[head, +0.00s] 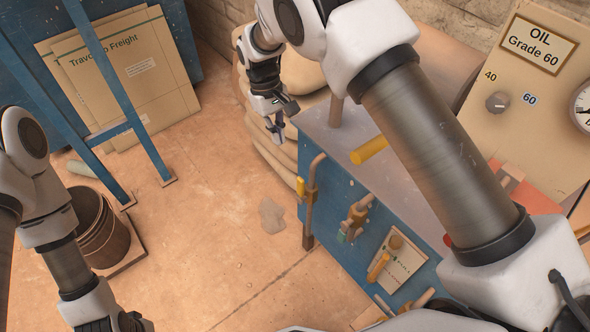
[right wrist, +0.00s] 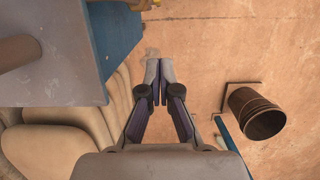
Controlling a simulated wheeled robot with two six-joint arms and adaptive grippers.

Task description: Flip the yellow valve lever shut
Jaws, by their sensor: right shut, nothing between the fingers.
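A small yellow lever (head: 300,187) stands roughly upright on a bent pipe (head: 312,178) at the left corner of the blue cabinet (head: 336,190). I take it for the valve lever. My right gripper (head: 278,134) is shut and empty, above and left of the lever in the head view, apart from it. In the right wrist view the fingertips (right wrist: 154,80) are together over the floor, and a sliver of yellow shows at the top edge. My left gripper (head: 128,322) is partly cut off at the bottom edge; its fingers are unclear.
A second pipe with a brass valve (head: 354,216) and a yellow-handled item (head: 378,266) are on the cabinet front. A yellow bar (head: 370,151) juts over its top. Stuffed sacks (head: 300,75) stand behind.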

